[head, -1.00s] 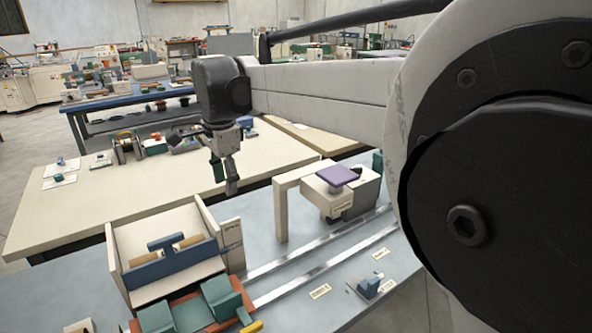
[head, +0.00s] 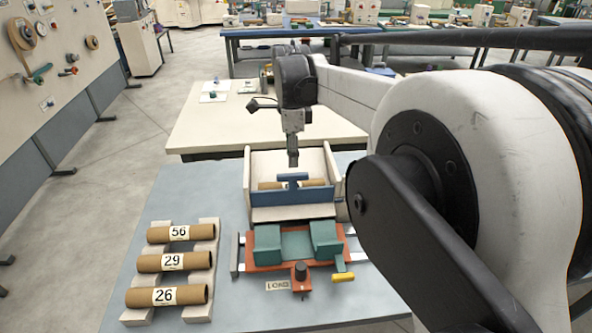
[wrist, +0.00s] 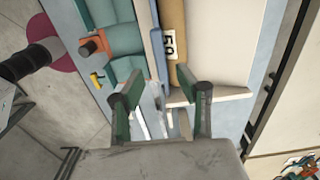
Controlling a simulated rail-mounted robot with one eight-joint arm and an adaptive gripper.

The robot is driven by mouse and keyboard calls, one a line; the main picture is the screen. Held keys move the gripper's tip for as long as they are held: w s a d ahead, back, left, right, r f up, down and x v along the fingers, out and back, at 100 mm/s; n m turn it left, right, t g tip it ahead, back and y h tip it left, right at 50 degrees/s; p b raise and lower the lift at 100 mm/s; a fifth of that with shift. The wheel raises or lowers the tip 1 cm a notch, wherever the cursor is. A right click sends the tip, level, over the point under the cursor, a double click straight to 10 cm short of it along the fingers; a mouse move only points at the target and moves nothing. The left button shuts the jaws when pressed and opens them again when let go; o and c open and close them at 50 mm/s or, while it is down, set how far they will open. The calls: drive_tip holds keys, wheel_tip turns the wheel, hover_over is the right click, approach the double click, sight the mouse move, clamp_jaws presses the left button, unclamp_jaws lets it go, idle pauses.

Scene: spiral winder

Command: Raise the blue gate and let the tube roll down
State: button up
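The blue gate (head: 290,196), with a raised T-shaped handle, stands across the front of a cream chute box. A brown cardboard tube (head: 312,183) lies behind it, partly hidden by the gate handle. In the wrist view the tube (wrist: 172,20) carries a white number label beside the blue gate (wrist: 159,58). My gripper (head: 293,163) points down above the box, just behind the gate handle in the picture. The wrist view shows my gripper (wrist: 161,94) open and empty, fingers well apart. Below the gate sits a green cradle (head: 297,242) on an orange base.
A rack at left holds tubes marked 56 (head: 181,233), 29 (head: 174,262) and 26 (head: 166,296). A yellow handle (head: 343,277) and a black knob (head: 301,270) sit at the cradle's front. A cream table (head: 215,130) stands behind.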

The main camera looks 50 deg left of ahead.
sight(292, 174)
wheel_tip(292, 174, down, 6)
drive_tip(key=shift+f, duration=0.25)
drive_tip(key=shift+c, duration=0.5)
clamp_jaws()
